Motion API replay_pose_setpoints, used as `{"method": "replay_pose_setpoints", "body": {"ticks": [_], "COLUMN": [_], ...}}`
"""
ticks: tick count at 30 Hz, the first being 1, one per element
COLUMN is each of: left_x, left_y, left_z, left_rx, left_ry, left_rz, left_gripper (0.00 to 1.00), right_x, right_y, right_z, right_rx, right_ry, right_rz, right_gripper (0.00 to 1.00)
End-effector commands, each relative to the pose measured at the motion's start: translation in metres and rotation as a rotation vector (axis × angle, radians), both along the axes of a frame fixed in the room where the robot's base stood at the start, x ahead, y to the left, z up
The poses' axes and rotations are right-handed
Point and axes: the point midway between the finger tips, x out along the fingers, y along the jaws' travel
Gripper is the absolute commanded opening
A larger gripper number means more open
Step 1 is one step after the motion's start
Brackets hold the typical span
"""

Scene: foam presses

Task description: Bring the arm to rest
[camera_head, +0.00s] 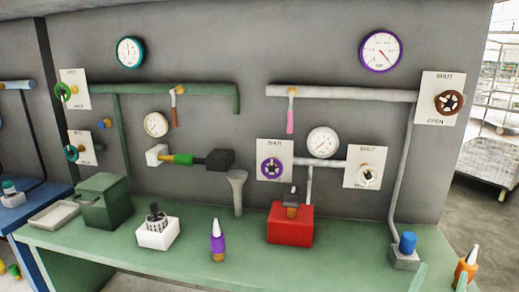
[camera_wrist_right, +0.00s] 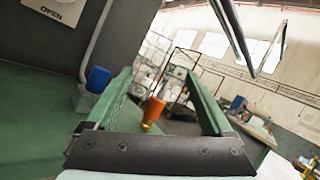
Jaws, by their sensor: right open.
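An orange bottle with a white nozzle (camera_head: 466,267) is close by the right finger in the head view. In the right wrist view the orange bottle (camera_wrist_right: 153,110) shows between the fingers, and nothing shows the fingers closed on it. I cannot tell how far it is from them. My left gripper is out of view.
The green bench (camera_head: 340,262) carries a grey block with a blue cap (camera_head: 405,251), a red box (camera_head: 290,226), a purple bottle (camera_head: 217,243), a white block (camera_head: 157,234) and a green box (camera_head: 103,201). Pipes, gauges and handwheels line the wall behind. A wire cage (camera_head: 491,158) stands at far right.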

Motion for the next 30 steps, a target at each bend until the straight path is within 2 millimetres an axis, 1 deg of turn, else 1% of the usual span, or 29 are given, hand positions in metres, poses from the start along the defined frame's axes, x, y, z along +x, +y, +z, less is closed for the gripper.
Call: {"method": "replay_pose_setpoints", "body": {"ticks": [1, 3, 5, 6, 8, 10, 11, 12, 14, 15, 17, 18, 21, 24, 27, 30], "left_x": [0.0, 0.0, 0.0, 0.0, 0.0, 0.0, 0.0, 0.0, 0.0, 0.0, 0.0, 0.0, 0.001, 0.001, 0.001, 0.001], "left_y": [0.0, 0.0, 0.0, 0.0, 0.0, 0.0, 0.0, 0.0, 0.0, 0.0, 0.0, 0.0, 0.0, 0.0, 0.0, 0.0], "left_z": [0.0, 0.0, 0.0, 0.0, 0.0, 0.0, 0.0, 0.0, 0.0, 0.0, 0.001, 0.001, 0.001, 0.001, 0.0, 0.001], "left_rx": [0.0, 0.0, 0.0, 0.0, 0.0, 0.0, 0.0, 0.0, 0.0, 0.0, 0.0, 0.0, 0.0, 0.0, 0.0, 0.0], "left_ry": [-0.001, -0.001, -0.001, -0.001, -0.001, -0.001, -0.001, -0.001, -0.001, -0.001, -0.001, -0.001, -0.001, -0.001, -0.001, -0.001], "left_rz": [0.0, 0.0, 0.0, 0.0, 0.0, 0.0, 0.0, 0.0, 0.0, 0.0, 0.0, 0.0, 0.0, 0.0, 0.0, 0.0], "left_gripper": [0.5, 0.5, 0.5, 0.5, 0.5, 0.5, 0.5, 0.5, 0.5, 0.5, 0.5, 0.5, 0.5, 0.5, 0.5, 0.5], "right_x": [-0.001, -0.001, -0.003, -0.006, -0.012, -0.022, -0.028, -0.037, -0.054, -0.067, -0.087, -0.1, -0.129, -0.153, -0.172, -0.189], "right_y": [-0.005, -0.004, -0.004, -0.003, -0.001, 0.005, 0.008, 0.013, 0.024, 0.032, 0.045, 0.054, 0.074, 0.09, 0.104, 0.114], "right_z": [-0.011, -0.043, -0.067, -0.085, -0.112, -0.145, -0.16, -0.18, -0.21, -0.229, -0.252, -0.265, -0.286, -0.297, -0.302, -0.303], "right_rx": [0.035, 0.193, 0.327, 0.421, 0.578, 0.783, 0.881, 1.021, 1.251, 1.412, 1.65, 1.799, 2.114, 2.361, 2.559, 2.719], "right_ry": [0.014, 0.026, 0.032, 0.033, 0.032, 0.023, 0.016, 0.002, -0.034, -0.068, -0.131, -0.182, -0.32, -0.467, -0.624, -0.795], "right_rz": [0.028, 0.096, 0.144, 0.172, 0.206, 0.235, 0.242, 0.244, 0.23, 0.206, 0.149, 0.1, -0.04, -0.199, -0.366, -0.547], "right_gripper": [0.86, 0.86, 0.86, 0.86, 0.86, 0.86, 0.86, 0.86, 0.86, 0.86, 0.86, 0.86, 0.86, 0.86, 0.86, 0.86]}}
